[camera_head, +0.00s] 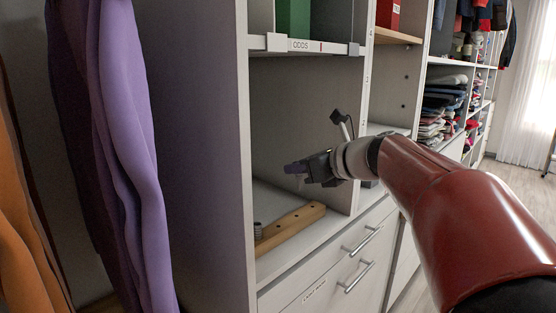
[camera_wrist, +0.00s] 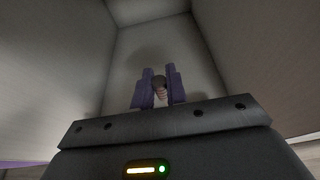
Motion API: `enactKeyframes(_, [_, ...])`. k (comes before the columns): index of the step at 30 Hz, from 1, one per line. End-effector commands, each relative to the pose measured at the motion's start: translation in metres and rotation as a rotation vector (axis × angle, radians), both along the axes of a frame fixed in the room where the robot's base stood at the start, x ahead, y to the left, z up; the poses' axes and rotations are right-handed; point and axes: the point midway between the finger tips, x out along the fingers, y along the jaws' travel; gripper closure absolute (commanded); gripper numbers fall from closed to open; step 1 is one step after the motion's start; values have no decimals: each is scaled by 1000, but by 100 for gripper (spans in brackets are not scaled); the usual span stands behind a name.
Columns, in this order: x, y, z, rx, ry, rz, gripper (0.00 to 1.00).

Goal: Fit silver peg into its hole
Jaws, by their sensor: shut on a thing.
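My gripper (camera_head: 297,169) is inside the open cubby, its purple fingers pointing left above the wooden block. In the wrist view, the fingers (camera_wrist: 160,90) are shut on a small ribbed peg (camera_wrist: 160,86), dull grey with a pinkish tint, apparently the silver peg. Its far end is hard to make out. The wooden block (camera_head: 290,228) lies on the cubby floor, with several dark holes along its top. A grey ribbed cylinder (camera_head: 258,230) stands at the block's near left end; I cannot tell whether it is in a hole or beside the block. The gripper is apart from the block.
The cubby's left side panel (camera_head: 206,150) and the shelf above with a label strip (camera_head: 305,46) bound the space. Drawers with metal handles (camera_head: 362,240) are below. Purple clothing (camera_head: 125,150) hangs at left. Folded clothes (camera_head: 440,105) fill shelves farther right.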

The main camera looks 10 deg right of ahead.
Motion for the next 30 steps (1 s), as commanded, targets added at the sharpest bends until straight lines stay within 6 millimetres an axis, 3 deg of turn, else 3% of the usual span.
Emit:
enactKeyframes(19, [0,-1,5,8,8,-10,100])
enactKeyframes(30, [0,0,-33,8,8,-10,100])
